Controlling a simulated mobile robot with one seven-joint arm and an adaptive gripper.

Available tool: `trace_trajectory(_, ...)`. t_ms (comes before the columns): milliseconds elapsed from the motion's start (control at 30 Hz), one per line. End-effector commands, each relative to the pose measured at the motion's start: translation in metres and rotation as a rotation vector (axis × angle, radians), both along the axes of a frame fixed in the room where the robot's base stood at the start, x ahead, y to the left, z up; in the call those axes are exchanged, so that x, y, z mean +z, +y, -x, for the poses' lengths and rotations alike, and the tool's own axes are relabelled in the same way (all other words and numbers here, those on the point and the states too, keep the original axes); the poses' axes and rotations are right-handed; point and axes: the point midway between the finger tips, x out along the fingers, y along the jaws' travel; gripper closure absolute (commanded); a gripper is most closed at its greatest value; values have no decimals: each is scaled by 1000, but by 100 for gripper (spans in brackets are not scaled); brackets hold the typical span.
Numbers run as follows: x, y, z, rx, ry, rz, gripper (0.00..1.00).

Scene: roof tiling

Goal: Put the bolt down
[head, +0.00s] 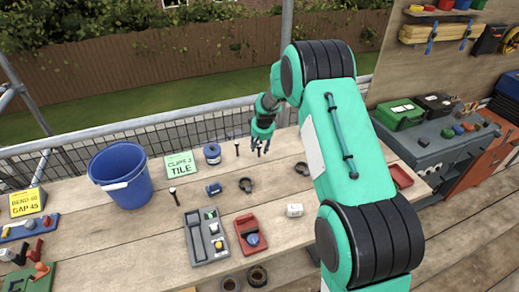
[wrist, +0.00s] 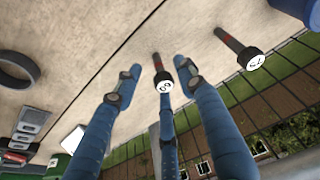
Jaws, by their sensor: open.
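My gripper (head: 261,146) is over the far part of the wooden bench in the head view, with its fingers pointing down. In the wrist view its blue fingers are spread apart. A dark bolt with a white numbered cap (wrist: 163,86) stands upright on the bench between the spread fingers, with gaps visible on both sides. A second dark bolt with a white numbered cap (wrist: 252,59) stands to its right in the wrist view, and a bolt shows left of my gripper in the head view (head: 237,148). Another bolt (head: 173,197) stands nearer, left of centre.
A railing runs behind the bench.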

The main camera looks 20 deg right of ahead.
Motion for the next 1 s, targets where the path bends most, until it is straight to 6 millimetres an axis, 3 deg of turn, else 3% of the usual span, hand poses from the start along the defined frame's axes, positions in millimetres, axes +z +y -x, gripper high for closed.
trace_trajectory(200, 38, 1, 11, 0, -2, 0, 60)
trace_trajectory(500, 76, 2, 23, 0, 0, 0, 60)
trace_trajectory(1000, 85, 2, 26, 0, 0, 0, 60)
